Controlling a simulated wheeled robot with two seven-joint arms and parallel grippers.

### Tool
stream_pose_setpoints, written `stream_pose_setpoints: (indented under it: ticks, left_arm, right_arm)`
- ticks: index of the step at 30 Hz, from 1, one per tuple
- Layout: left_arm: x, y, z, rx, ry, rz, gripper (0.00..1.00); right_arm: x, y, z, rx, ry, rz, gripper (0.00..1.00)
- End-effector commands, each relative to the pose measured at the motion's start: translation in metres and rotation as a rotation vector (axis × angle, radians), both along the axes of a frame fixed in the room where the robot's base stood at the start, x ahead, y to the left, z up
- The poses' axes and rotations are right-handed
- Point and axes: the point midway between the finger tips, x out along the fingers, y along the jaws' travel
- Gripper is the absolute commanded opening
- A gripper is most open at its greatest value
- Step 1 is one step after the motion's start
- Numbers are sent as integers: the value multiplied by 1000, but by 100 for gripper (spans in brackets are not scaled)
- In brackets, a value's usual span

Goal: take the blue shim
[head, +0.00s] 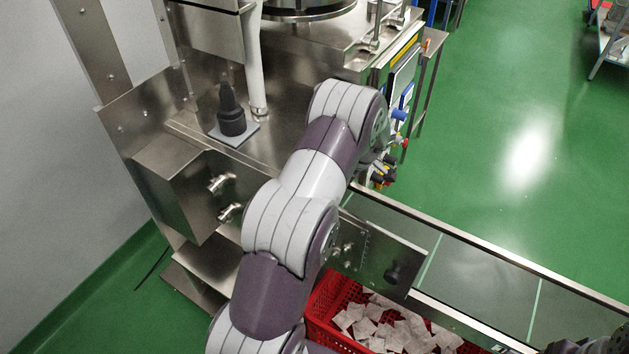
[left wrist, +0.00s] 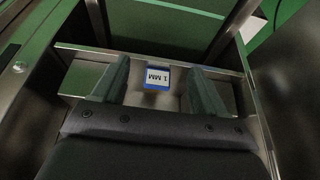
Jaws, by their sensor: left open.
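The blue shim (left wrist: 157,77) is a small block with a white label reading "1 MM". It shows in the left wrist view, between the two fingers of my left gripper (left wrist: 158,70), which is open. Gaps show on both sides of the shim, and neither finger visibly touches it. In the head view my left arm reaches up the middle toward the machine and hides the shim and most of the gripper. A dark part in the bottom right corner of the head view looks like my right gripper (head: 587,345); its fingers are not clear.
A steel machine (head: 190,180) stands left, with a dark knobbed piece on a pale plate (head: 233,133). A red crate (head: 320,318) of white teabags sits below a steel rail (head: 470,239). In the left wrist view, metal bars (left wrist: 215,55) surround the shim. Green floor at right is open.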

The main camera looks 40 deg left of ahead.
Motion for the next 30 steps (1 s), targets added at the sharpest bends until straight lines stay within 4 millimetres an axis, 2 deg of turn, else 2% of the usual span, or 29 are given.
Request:
stream_pose_setpoints:
  ticks: [4, 8, 9, 13, 20, 25, 26, 30]
  left_arm:
    - [-2, 18, 2, 0, 0, 2, 72]
    - [-5, 46, 2, -1, -2, 4, 72]
    - [-7, 47, -9, -2, 3, 2, 72]
    - [-7, 52, -25, -1, 2, 1, 72]
    - [-6, 53, -28, -1, -1, 0, 72]
    - [-6, 53, -28, -1, 0, 0, 17]
    - [-6, 53, -28, -1, 0, 0, 13]
    - [-6, 53, -28, -1, 0, -1, 13]
  right_arm:
    - [0, 0, 5, 0, 0, 0, 71]
    - [0, 0, 11, 0, 0, 0, 71]
    - [0, 0, 11, 0, 0, 0, 71]
    - [0, 0, 13, 0, 0, 0, 71]
    - [0, 0, 12, 0, 0, 0, 71]
    - [0, 0, 12, 0, 0, 0, 71]
    - [0, 0, 12, 0, 0, 0, 71]
    - [0, 0, 12, 0, 0, 0, 71]
